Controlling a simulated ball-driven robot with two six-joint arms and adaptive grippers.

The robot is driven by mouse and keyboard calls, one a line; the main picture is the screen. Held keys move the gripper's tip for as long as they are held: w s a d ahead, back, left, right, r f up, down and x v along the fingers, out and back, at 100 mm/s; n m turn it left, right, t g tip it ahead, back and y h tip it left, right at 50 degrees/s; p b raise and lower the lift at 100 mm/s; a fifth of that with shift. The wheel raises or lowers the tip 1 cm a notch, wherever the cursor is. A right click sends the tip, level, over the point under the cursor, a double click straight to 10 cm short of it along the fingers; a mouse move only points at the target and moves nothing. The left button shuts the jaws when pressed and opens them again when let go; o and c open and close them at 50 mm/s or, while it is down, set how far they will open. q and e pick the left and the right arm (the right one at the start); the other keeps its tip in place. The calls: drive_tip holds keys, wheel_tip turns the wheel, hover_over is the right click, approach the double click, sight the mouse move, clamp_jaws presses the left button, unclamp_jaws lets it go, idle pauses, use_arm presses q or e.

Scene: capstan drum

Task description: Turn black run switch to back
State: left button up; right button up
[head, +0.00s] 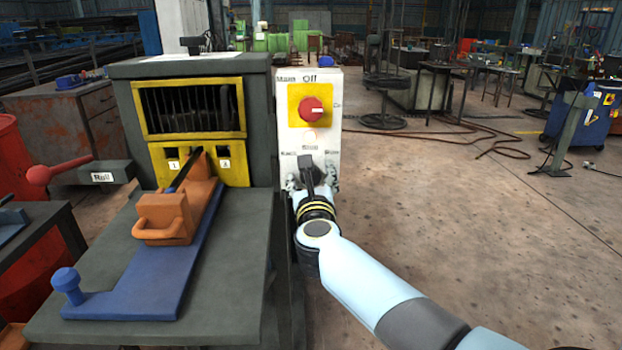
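The black run switch (305,160) is on the lower part of a white control panel (328,135), on the right side of the machine. Small labels stand around it, too small to read surely. My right gripper (312,180) is right in front of the switch, its dark fingers at the panel's lower part. The gripper partly hides the switch, so I cannot tell whether the fingers touch it or are closed on it, nor exactly which way it points. My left gripper is not in view.
A red main knob on a yellow plate (296,92) sits above, marked Off. The grey machine (190,66) has a blue sliding plate (150,285) with an orange block (163,217) on its table. A red-knobbed lever (38,175) is at left. Open floor lies right.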

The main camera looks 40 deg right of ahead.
drive_tip(key=v, duration=1.2)
drive_tip(key=shift+s, duration=0.1)
drive_tip(key=s+a+f+n+g+y, duration=0.1)
drive_tip(key=s+f+n+g+y, duration=0.15)
drive_tip(key=s+f+n, duration=0.65)
drive_tip(key=s+f+n+g+y, duration=0.1)
drive_tip(key=s+f+n+y, duration=0.3)
drive_tip(key=f, duration=0.9)
drive_tip(key=s+a+f+n+g+y, duration=0.15)
drive_tip(key=s+f+n, duration=0.25)
drive_tip(key=f+n, duration=0.55)
drive_tip(key=s+d+f+n+g, duration=0.1)
drive_tip(key=s+f+n+g, duration=0.2)
drive_tip(key=s, duration=0.6)
drive_tip(key=s+d+f+n+g, duration=0.1)
drive_tip(key=s+f+n+g, duration=0.2)
drive_tip(key=s+f+n, duration=0.4)
drive_tip(key=s+d+f+n+g, duration=0.1)
drive_tip(key=s+f+n+g, duration=0.2)
drive_tip(key=s, duration=1)
wheel_tip(320, 180, down, 2)
drive_tip(key=n, duration=0.4)
drive_tip(key=shift+d+f+n+y, duration=0.15)
drive_tip(key=shift+d+n+y, duration=0.1)
drive_tip(key=shift+n+y, duration=0.15)
